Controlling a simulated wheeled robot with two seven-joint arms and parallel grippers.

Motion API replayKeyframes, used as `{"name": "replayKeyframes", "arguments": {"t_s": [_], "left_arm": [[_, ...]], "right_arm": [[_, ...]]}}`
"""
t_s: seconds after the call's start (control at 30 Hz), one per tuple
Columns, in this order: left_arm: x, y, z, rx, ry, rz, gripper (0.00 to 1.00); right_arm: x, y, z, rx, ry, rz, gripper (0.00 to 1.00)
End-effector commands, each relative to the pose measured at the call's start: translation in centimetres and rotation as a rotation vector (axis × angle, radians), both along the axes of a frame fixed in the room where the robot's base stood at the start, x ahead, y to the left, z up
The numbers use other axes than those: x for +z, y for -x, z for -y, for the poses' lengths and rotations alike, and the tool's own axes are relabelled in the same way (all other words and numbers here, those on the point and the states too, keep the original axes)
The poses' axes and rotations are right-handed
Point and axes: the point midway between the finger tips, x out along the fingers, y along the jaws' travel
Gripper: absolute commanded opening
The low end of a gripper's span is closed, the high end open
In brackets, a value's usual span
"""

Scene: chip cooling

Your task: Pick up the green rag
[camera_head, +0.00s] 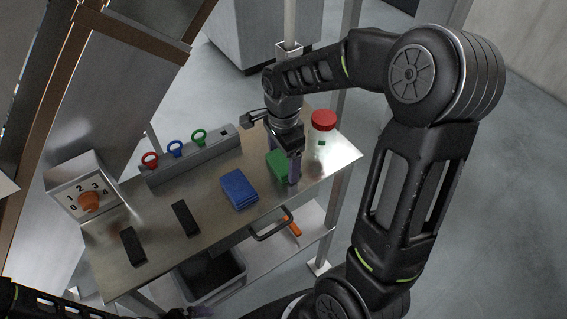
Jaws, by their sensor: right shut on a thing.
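The green rag (277,164) is on the right part of the metal table, partly hidden by my right gripper. My right gripper (289,168) points down over the table and is shut on the green rag. I cannot tell whether the rag is clear of the table top. A blue rag (239,190) lies flat just to the left of it. Part of my left arm shows at the bottom left edge; its gripper fingers are not clearly visible.
A grey rack (193,160) with red, blue and green ring handles lines the back. Two black blocks (186,218) lie left. A dial box (82,190) stands far left.

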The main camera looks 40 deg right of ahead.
Motion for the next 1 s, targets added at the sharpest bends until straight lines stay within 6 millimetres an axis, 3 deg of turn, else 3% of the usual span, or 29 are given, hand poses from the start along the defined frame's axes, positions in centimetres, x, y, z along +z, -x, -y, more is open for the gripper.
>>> {"name": "replayKeyframes", "arguments": {"t_s": [0.37,0.8,1.0], "left_arm": [[-0.1,0.0,0.0,0.0,0.0,0.0,1.0],[-0.6,-0.1,0.0,0.0,0.002,0.003,1.0],[-0.7,-0.1,0.0,0.0,0.002,0.003,1.0]], "right_arm": [[0.8,-0.1,0.0,0.0,0.0,0.003,0.42],[8.4,-0.1,0.0,0.001,0.0,0.004,0.42],[10.0,0.0,0.0,0.0,0.0,0.0,0.42]]}}
